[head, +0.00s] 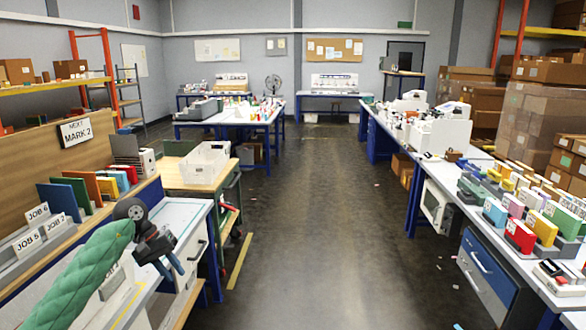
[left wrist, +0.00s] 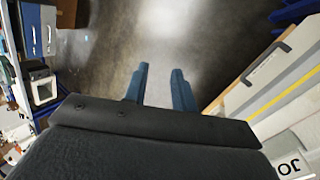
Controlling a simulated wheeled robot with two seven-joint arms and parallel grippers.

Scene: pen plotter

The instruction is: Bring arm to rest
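My left arm comes in from the lower left of the head view in a green quilted sleeve. My left gripper (head: 172,262) is raised beside the front edge of the left workbench. In the left wrist view its two blue fingers (left wrist: 158,88) stand apart with a gap between them. Nothing is between the fingers, and the grey floor shows beyond them. My right gripper is not in either view.
The left bench (head: 183,216) carries JOB signs (head: 37,213), coloured folders and a MARK 2 sign (head: 75,131). A white bin (head: 205,161) stands on a wooden-topped cart. The right bench (head: 480,215) holds several coloured boxes.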

